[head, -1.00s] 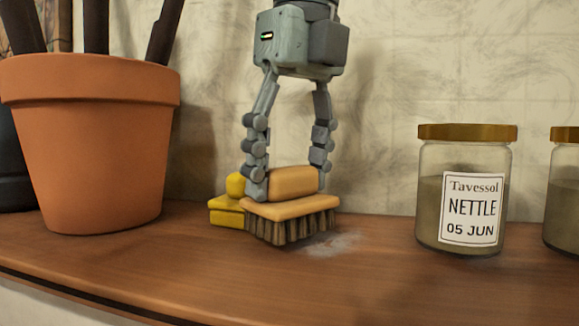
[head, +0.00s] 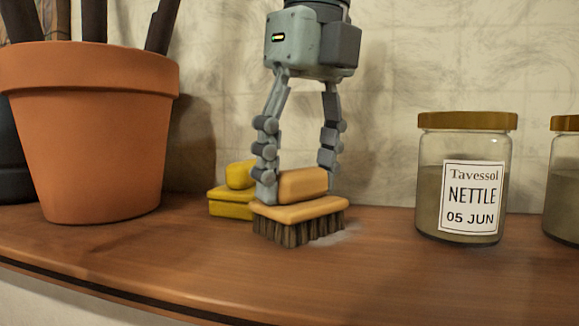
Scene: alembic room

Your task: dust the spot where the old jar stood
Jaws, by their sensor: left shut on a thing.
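My left gripper (head: 295,187) is shut on the wooden handle of a brush (head: 300,208) with dark bristles. The bristles point down and appear to touch the wooden shelf (head: 180,270). A pale dust patch (head: 346,233) lies on the shelf at the right end of the brush; the brush hides part of it. A glass jar (head: 465,180) with a gold lid, labelled "Tavessol NETTLE 05 JUN", stands upright to the right, apart from the brush. My right gripper is not in view.
A terracotta pot (head: 88,135) stands at the left. A yellow object (head: 231,200) sits just behind and left of the brush. A second jar (head: 565,185) is cut off at the right edge. The shelf front is clear.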

